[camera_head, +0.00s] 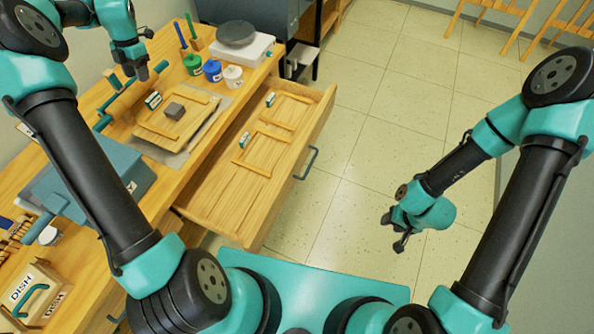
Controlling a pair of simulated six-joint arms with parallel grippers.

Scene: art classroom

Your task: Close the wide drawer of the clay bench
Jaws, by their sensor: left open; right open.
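The clay bench (215,125) is a wooden worktop running along the left. Its wide drawer (217,197) is pulled out to the right over the floor. Wooden frames (262,140) and small labelled blocks (244,140) lie in the drawer. My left gripper (151,72) is open and empty above the far part of the bench, away from the drawer. My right gripper (392,231) is open and empty over the floor, right of the handle and apart from it.
On the bench are a board with a grey block (174,111), several small pots (212,70), a white turntable (242,48), a blue-grey box (122,170) and a DISH box (29,287). Tiled floor (372,130) right of the drawer is clear. Easels (500,25) stand far back.

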